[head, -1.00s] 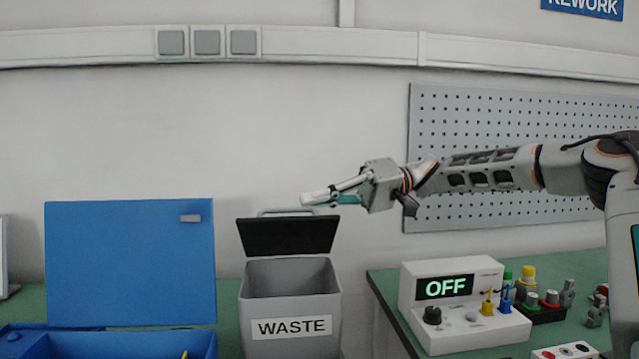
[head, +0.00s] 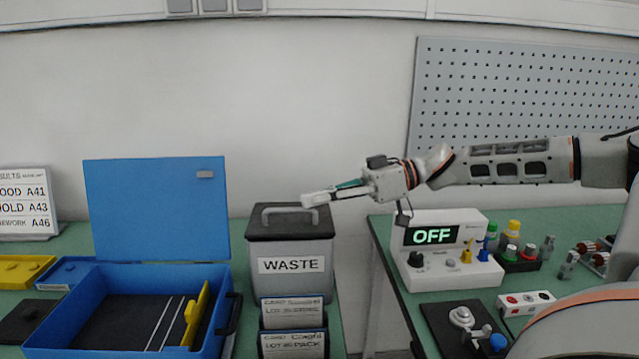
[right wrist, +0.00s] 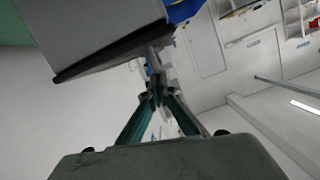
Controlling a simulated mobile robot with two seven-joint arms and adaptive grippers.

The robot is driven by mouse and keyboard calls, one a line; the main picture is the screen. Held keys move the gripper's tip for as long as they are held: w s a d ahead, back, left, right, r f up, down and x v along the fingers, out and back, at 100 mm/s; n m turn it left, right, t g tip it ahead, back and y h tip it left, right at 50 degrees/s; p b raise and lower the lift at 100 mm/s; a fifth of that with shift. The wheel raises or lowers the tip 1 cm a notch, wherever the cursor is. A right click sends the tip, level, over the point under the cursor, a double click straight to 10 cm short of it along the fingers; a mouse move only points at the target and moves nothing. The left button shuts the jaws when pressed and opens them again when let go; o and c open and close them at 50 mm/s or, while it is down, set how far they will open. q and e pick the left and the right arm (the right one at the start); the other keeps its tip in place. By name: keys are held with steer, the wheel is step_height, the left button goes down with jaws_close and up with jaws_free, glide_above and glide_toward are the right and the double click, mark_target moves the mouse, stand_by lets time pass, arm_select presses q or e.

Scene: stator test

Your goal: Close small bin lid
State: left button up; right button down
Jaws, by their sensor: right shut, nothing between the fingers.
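The small grey bin (head: 291,262) with the WASTE label stands on the green table beside the blue case. Its dark lid (head: 268,223) lies down over the opening, with a grey handle (head: 291,209) on top. My right gripper (head: 318,197) is shut and empty, with its fingertips at the right side of the handle, over the lid. I cannot tell whether they touch it. In the right wrist view the shut fingers (right wrist: 157,92) point at the dark lid edge (right wrist: 110,55) and part of the handle. My left gripper is not in view.
An open blue case (head: 232,272) stands left of the bin, its lid upright. Two black card boxes (head: 292,312) stand in front of the bin. A tester (head: 447,262) showing OFF stands on the right table, across a gap.

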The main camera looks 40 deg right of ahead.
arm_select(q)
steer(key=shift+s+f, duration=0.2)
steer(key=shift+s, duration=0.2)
arm_select(e)
steer(key=shift+s+a+f, duration=0.1)
steer(key=shift+f, duration=0.2)
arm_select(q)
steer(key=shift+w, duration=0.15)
